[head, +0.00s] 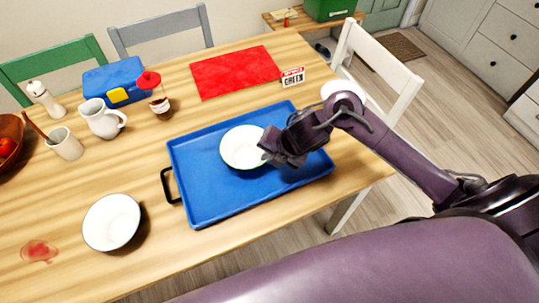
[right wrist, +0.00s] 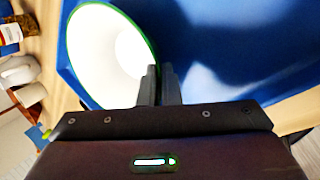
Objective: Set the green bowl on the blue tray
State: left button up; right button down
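The green bowl (head: 240,148) is white inside with a thin green rim, which shows clearly in the right wrist view (right wrist: 112,50). It is upright within the outline of the blue tray (head: 210,208); whether its base touches the tray I cannot tell. My right gripper (head: 268,152) is at the bowl's right side. In the right wrist view its two fingers (right wrist: 159,85) are close together, with the rim running in between them. My left gripper is not in view.
Another white bowl (head: 111,223) stands left of the tray. A white dish (head: 333,88) is partly hidden behind my right arm. A card reading GREEN (head: 293,77) stands near a red mat (head: 235,72). A jug (head: 101,118), cup (head: 65,143) and bottle (head: 155,92) stand back left.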

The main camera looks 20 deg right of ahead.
jog(key=c, duration=2.1)
grip_release()
jog(key=shift+f, duration=0.15)
jog(key=o, duration=0.5)
jog(key=shift+r, duration=0.3)
jog(key=p+v, duration=0.2)
jog(key=v, duration=1)
jog(key=shift+f, duration=0.1)
jog(key=shift+s+d, duration=0.1)
